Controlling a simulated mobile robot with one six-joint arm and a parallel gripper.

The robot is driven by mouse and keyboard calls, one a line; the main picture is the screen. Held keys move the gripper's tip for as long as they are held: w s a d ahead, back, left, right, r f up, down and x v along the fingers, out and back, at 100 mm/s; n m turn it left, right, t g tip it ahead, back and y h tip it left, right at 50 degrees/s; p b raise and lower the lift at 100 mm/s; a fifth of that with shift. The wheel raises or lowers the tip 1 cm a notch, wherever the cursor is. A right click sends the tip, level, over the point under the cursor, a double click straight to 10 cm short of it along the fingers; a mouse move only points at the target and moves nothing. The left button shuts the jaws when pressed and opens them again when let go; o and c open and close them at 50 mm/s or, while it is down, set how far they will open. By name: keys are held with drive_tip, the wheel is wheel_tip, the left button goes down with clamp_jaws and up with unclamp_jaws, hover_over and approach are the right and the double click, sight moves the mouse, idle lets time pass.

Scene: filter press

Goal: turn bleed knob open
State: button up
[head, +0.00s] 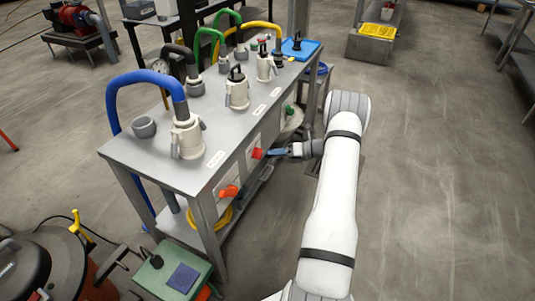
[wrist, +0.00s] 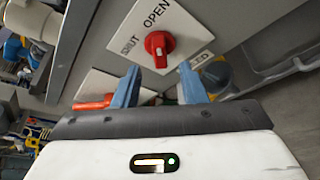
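The red bleed knob (wrist: 158,44) sits on a white plate (wrist: 185,28) on the grey panel in the wrist view. The plate reads OPEN above the knob and SHUT to its left; another word, ending in ED, is partly hidden by the right finger. My gripper (wrist: 159,69) is open, its two blue fingers apart and empty, pointing at the knob. The knob lies just beyond the fingertips, centred between them. In the head view the red knob (head: 257,153) is on the bench's front side, with my gripper (head: 279,152) just right of it.
An orange-red handle (head: 229,191) is lower left on the same bench side; a red handle (wrist: 95,103) shows left of my fingers in the wrist view. Hoses and couplings stand on the bench top (head: 150,155). The floor right of my arm is clear.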

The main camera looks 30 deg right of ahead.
drive_tip(key=shift+v, duration=1.65)
drive_tip(key=s+a+r+n+g+h+p, duration=0.2)
drive_tip(key=s+a+r+n+g+p, duration=0.15)
drive_tip(key=a+r+n, duration=0.7)
drive_tip(key=s+a+r+n+g+h+p, duration=0.25)
drive_tip(key=s+a+r+n+g, duration=0.2)
drive_tip(key=a+r, duration=0.6)
drive_tip(key=s+a+r+n+t+h+p, duration=0.1)
drive_tip(key=s+r+n+h+p, duration=0.3)
drive_tip(key=s+r+n, duration=0.5)
drive_tip(key=s+a+r+n+t+h+p, duration=0.1)
drive_tip(key=s+a+r+n+h+p, duration=0.2)
drive_tip(key=s+r+n, duration=0.6)
drive_tip(key=s+a+n+p, duration=0.1)
drive_tip(key=s, duration=0.3)
drive_tip(key=shift+s+r+n+h, duration=0.35)
drive_tip(key=shift+s+r+n, duration=0.05)
